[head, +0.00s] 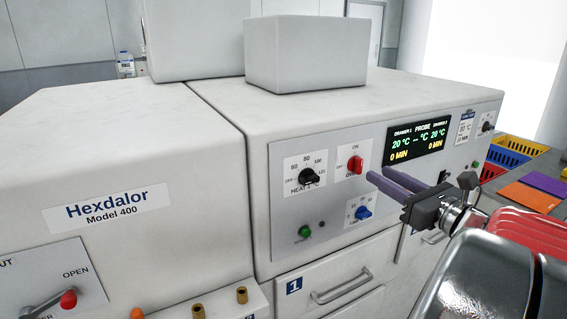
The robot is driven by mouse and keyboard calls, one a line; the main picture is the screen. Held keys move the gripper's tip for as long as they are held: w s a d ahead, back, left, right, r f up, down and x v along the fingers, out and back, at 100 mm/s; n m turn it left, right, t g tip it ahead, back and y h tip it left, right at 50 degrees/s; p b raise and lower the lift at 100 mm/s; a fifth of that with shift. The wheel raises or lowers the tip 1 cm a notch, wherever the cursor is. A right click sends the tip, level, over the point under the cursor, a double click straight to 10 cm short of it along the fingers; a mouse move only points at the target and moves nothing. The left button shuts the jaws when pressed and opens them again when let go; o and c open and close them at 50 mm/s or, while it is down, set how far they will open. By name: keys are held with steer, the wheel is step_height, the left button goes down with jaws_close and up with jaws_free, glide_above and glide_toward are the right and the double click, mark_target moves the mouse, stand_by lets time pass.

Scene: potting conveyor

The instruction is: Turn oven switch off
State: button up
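The oven switch is a small red knob (355,164) on a white plate on the oven's (465,115) grey front panel. "ON" is printed above it and "OFF" to its left. The lettering below it is partly hidden by my finger. The knob looks roughly upright, towards "ON", but it is too small to be sure. My gripper (377,172) reaches in from the right, with two long purple-grey fingers apart and nothing visible between them. In the picture the fingertips lie just right of and slightly below the knob. I cannot tell whether they touch the panel.
A black heat knob (309,176) is left of the switch, and a blue knob (363,212) is below it. A lit display (416,138) is above right. A green button (305,232) and drawer handle (341,287) are lower down. A Hexdalor machine (110,150) stands left; coloured trays (518,145) are right.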

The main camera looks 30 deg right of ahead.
mark_target(362, 164)
steer(key=shift+w+a, duration=0.1)
steer(key=shift+w, duration=2.95)
steer(key=shift+c, duration=0.2)
jaws_close()
